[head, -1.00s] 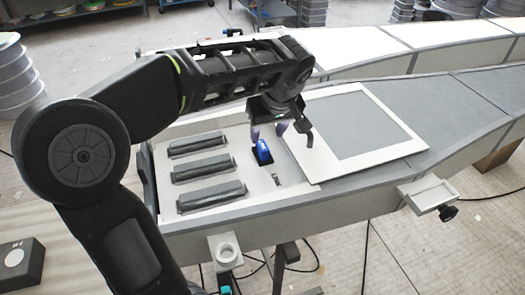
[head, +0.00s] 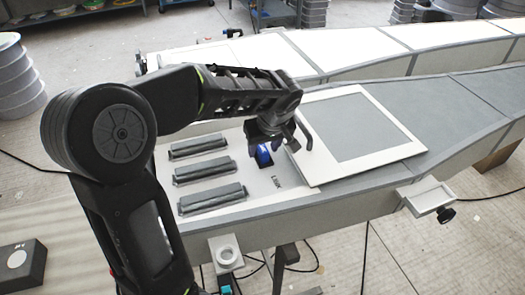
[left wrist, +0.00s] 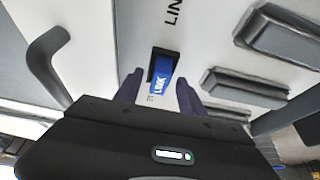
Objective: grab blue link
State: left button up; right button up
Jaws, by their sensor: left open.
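The blue link (head: 264,152) stands in a dark slot on the white board, partly covered by my gripper in the head view. In the left wrist view the blue link (left wrist: 160,80) shows white lettering and lies between and just beyond the fingertips. My left gripper (head: 268,150) is open, right above the link; its two fingers (left wrist: 158,88) sit to either side of it in the left wrist view. I cannot tell whether they touch it. My right gripper is in neither view.
Several grey bars (head: 210,198) lie on the white board (head: 240,212) left of the link. A white frame with a grey panel (head: 365,125) lies to the right.

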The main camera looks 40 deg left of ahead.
pick_arm(q)
jog(key=shift+a+f, duration=0.1)
jog(key=shift+f, duration=0.2)
dwell(0.4)
grip_shut()
dwell(0.3)
